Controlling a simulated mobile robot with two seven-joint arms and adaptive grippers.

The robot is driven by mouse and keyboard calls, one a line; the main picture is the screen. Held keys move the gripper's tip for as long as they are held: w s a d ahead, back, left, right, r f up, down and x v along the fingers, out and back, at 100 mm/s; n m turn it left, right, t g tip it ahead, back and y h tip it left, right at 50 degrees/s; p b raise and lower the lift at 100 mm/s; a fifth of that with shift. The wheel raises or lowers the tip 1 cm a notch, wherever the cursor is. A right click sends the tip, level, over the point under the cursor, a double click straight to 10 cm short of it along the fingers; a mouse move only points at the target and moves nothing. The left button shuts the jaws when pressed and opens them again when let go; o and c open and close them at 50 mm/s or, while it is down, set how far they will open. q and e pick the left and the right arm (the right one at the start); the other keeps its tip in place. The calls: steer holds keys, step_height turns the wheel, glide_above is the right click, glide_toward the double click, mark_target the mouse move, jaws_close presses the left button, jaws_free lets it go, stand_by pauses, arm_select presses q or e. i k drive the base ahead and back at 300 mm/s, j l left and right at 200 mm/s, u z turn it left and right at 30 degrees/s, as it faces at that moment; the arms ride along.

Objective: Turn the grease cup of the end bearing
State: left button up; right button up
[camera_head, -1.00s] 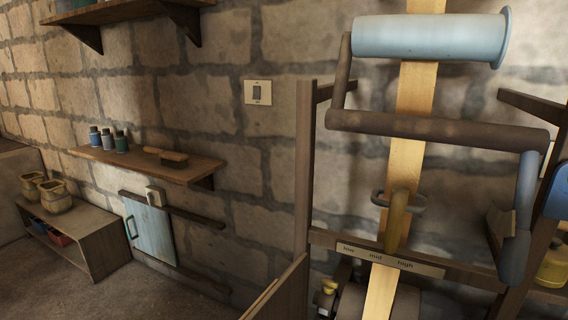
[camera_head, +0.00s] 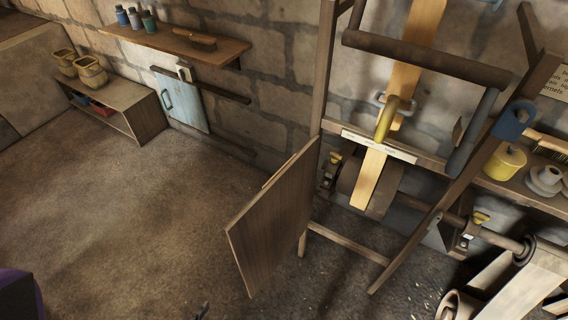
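A small yellow cup (camera_head: 336,158) sits on a dark bearing (camera_head: 329,175) at the left end of the shaft under the wooden frame. A second yellow cup (camera_head: 481,217) sits on another bearing (camera_head: 466,236) at the lower right, near the shaft's right end. I cannot tell from the view which of them belongs to the end bearing. A small dark tip at the bottom edge looks like part of my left gripper (camera_head: 203,311); its opening does not show. My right gripper is not in view. Neither cup has a gripper at it.
A tilted wooden board (camera_head: 272,222) stands left of the frame. A pale belt (camera_head: 369,180) runs down to a drum (camera_head: 350,178). A yellow handle (camera_head: 386,120) crosses it above a label strip. A shelf (camera_head: 520,190) holds a yellow pot (camera_head: 504,162). The floor at left is clear.

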mark_target(335, 157)
steer(key=i+j+z, duration=0.15)
steer(key=j+z, duration=0.3)
steer(key=j, duration=0.15)
steer(key=j+z, duration=0.45)
steer(key=j, duration=0.2)
steer(key=j+z, duration=0.5)
steer(key=j, duration=0.15)
steer(key=k+j+z, duration=0.2)
steer(key=j+z, duration=0.25)
steer(key=j, duration=0.15)
steer(key=j+z, duration=0.5)
steer(key=j, duration=0.25)
